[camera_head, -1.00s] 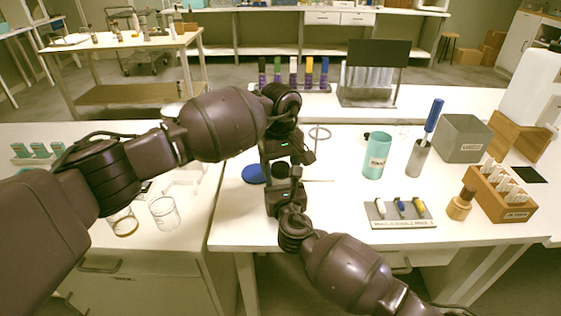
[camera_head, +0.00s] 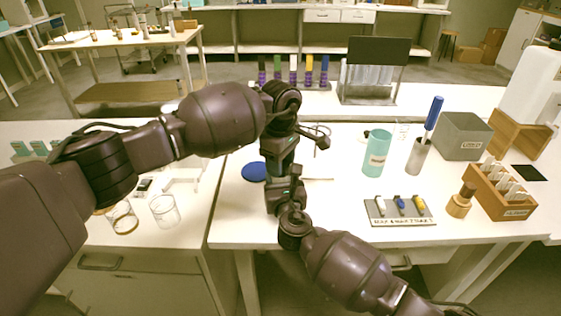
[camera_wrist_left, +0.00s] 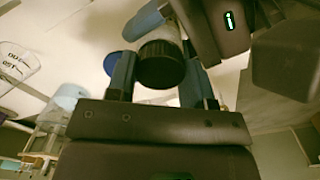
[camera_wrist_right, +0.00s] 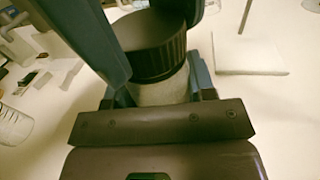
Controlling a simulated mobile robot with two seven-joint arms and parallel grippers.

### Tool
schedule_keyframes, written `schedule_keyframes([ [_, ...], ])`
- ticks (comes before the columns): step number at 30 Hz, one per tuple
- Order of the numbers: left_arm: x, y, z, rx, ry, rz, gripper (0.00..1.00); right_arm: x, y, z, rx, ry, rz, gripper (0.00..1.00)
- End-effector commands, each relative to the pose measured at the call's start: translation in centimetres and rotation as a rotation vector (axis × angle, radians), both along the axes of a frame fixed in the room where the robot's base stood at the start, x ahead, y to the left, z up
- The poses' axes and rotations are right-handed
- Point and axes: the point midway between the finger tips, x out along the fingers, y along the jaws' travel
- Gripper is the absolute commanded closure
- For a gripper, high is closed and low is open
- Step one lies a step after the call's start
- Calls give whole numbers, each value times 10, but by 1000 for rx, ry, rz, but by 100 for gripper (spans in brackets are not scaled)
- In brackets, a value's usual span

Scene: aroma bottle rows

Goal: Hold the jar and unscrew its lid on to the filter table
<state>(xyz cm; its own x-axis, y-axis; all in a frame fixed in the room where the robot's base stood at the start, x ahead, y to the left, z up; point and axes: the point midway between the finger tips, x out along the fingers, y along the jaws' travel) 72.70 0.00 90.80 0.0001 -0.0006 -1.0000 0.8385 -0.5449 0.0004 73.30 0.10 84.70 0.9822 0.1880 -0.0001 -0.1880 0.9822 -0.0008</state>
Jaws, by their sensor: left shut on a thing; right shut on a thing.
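The jar has a wide black ribbed lid, seen in the right wrist view (camera_wrist_right: 150,42), above a clear, pale body (camera_wrist_right: 163,90). My right gripper (camera_head: 288,186) is shut on the jar body from below. My left gripper (camera_head: 279,166) is above it, its fingers on either side of the black lid, also seen in the left wrist view (camera_wrist_left: 161,64). I cannot tell whether the lid is apart from the jar rim. In the head view the grippers hide the jar. Both hands are over the white table (camera_head: 245,215), which I take as the filter table.
A blue disc (camera_head: 253,172) lies just left of the grippers. A ring stand with a white base (camera_wrist_right: 250,55) is close behind them. A teal beaker (camera_head: 377,153) and a tool tray (camera_head: 398,210) stand to the right. Glass beakers (camera_head: 164,211) stand on the left bench. The front table area is clear.

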Motion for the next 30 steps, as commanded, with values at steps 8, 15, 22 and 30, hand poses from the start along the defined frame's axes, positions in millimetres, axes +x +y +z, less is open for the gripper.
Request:
schedule_keyframes([
  [8,0,0,0,0,0,398,81,0,0,0,0,1,-1,100],
  [15,0,0,0,1,0,746,81,0,-1,0,0,1,-1,100],
  [22,0,0,1,1,1,1080,81,0,-1,0,0,1,-1,100],
  [30,0,0,1,1,1,1474,81,0,-1,0,0,1,-2,100],
])
